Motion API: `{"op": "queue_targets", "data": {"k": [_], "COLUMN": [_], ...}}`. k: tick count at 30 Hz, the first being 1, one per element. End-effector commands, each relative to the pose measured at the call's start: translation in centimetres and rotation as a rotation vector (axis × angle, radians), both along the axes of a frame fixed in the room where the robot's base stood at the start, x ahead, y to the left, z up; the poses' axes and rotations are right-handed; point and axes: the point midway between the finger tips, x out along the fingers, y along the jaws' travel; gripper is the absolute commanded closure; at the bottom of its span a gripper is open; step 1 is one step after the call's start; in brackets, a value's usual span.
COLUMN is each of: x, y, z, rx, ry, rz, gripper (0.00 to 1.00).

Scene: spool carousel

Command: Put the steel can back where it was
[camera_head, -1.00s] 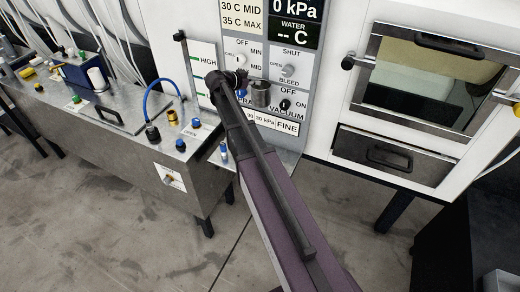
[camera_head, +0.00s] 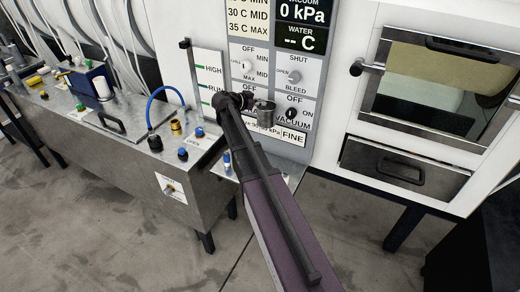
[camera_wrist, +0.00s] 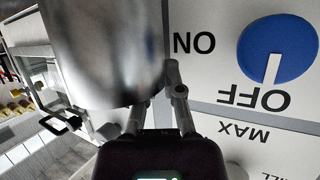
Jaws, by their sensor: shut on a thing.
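The steel can (camera_head: 265,114) is a grey metal cylinder in front of the lower part of the control panel in the head view. My gripper (camera_head: 249,101) is shut on it at the end of my arm. In the wrist view the can (camera_wrist: 105,45) is large and shiny and fills the upper left. The fingers of my gripper (camera_wrist: 152,98) reach up to its near side. The can looks held off any surface, and I cannot tell its exact distance from the panel. The place it came from cannot be told from these frames.
The control panel (camera_head: 303,70) with dials stands right behind the can; a blue dial (camera_wrist: 278,48) shows close by in the wrist view. A steel bench (camera_head: 150,140) with fittings and a blue hose is at left. An oven-like cabinet (camera_head: 357,125) is at right.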

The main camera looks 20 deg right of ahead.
Motion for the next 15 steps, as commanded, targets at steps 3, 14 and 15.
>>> {"op": "queue_targets", "data": {"k": [3,14,15], "x": [0.0,0.0,0.0], "y": [0.0,0.1,0.1], "z": [-1.7,-5.1,-5.5], "rx": [0.000,0.000,0.000], "ry": [0.000,0.001,0.001], "rz": [0.000,0.001,0.001], "gripper": [1.00,1.00,1.00]}}
